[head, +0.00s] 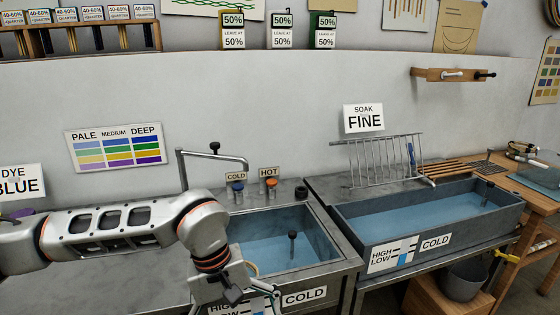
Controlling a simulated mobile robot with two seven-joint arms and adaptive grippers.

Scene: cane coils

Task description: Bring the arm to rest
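My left arm (100,232) comes in from the left, level across the steel counter, then bends down at the wrist. My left gripper (236,296) points down in front of the near-left sink (330,245), at the bottom edge of the picture. It partly covers the sink's front label, and its fingertips are cut off or hard to make out. I cannot tell whether it holds anything. My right gripper is not in view.
The left sink holds blue water with a dark upright rod (292,247). A tap (215,152) stands behind it. A second water-filled trough (430,215) with a wire rack (385,165) is to the right. A grey bucket (466,281) sits below.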

